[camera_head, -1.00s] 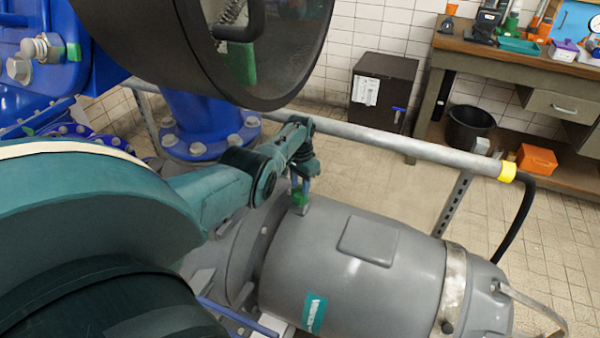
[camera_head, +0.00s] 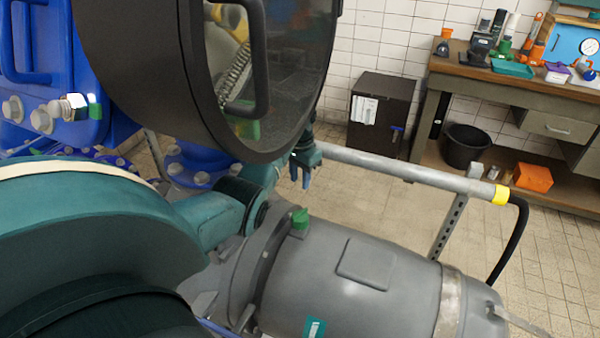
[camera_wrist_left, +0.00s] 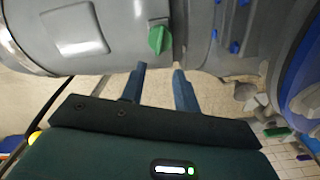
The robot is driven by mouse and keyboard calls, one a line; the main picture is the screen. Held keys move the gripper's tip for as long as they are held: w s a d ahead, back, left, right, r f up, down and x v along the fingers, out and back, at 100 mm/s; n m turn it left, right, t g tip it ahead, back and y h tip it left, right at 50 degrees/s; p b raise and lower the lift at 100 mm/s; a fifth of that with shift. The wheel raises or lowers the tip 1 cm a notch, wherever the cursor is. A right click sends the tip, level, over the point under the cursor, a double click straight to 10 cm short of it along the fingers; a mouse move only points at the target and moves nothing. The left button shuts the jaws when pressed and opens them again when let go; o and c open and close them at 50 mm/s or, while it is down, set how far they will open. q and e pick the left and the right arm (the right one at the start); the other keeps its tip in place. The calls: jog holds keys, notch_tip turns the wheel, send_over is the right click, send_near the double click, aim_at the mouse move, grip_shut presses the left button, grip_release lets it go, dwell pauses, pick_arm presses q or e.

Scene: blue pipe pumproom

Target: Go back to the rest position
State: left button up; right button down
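My left gripper (camera_head: 301,176) is beyond the upper left end of the grey motor housing, apart from it, in the head view. The dark round rim hides part of its arm. In the left wrist view its two blue fingers (camera_wrist_left: 160,87) are spread with nothing between them. A green knob (camera_head: 300,219) stands on top of the grey motor (camera_head: 390,285), near its left end. The knob also shows in the left wrist view (camera_wrist_left: 158,39), just beyond the fingertips and not touched by them. My right gripper is not in view.
A large dark-rimmed round glass (camera_head: 292,75) hangs close above the arm. A grey rail (camera_head: 400,172) with a yellow end band runs behind the motor. Blue pipework (camera_head: 50,75) fills the left. A workbench (camera_head: 500,80) and a dark cabinet (camera_head: 382,112) stand behind; tiled floor lies between.

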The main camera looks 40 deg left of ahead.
pick_arm(q)
jog(key=shift+r, duration=0.2)
dwell(0.5)
jog(key=s+d+f+m+t+y, duration=0.2)
jog(key=s+d+f, duration=0.7)
jog(key=s+d, duration=0.4)
jog(key=s+d+r+t+h, duration=0.1)
jog(key=s+d+r, duration=0.4)
jog(key=s, duration=0.4)
jog(key=s+d+r+t+h, duration=0.1)
jog(key=s+d+r, duration=0.2)
jog(key=s+d, duration=0.5)
jog(key=w+d+f+t+h, duration=0.3)
jog(key=w+d+f+t, duration=0.1)
jog(key=f, duration=0.4)
jog(key=shift+w+d+t, duration=0.4)
jog(key=shift+d+t, duration=0.15)
jog(key=shift+t, duration=0.65)
